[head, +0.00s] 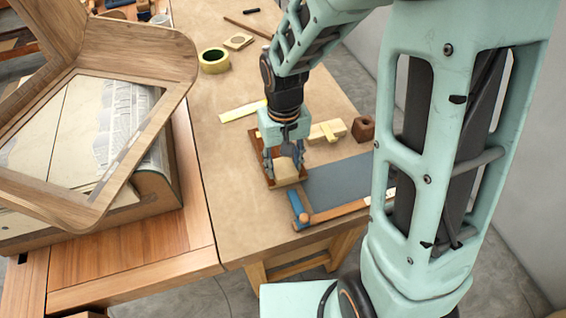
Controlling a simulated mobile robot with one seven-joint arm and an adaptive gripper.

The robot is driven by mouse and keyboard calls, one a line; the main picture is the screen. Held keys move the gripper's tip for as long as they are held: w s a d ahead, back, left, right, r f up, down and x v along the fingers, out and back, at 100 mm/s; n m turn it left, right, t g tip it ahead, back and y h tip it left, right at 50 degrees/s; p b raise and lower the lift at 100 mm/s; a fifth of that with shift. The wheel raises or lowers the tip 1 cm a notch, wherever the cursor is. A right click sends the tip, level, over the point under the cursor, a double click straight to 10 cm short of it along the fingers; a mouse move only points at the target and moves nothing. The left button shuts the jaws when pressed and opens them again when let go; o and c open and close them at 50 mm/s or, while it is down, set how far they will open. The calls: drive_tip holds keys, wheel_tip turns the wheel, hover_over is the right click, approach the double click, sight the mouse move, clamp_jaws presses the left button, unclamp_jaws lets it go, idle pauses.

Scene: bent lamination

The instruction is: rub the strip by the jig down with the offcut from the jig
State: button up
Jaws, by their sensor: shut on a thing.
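My gripper (284,164) points down over a small brown wooden tray-like frame (266,176) near the table's front edge. It is shut on a tan block (290,151), which looks like the offcut; the fingers and wrist hide part of it. I cannot tell whether the block touches what lies under it. A pale yellow strip (243,111) lies flat behind and left of my gripper. A pale wooden cross-shaped piece (327,131) lies just right of my gripper. I cannot tell for sure which piece is the jig.
A blue-grey sheet (338,181) with a wooden bar and blue end piece (298,207) lies right of the frame. A large wooden frame (183,62) fills the left. The table's left middle is clear.

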drive_tip(key=shift+r+p, duration=2.15)
drive_tip(key=shift+r, duration=0.85)
drive_tip(key=shift+f, duration=0.1)
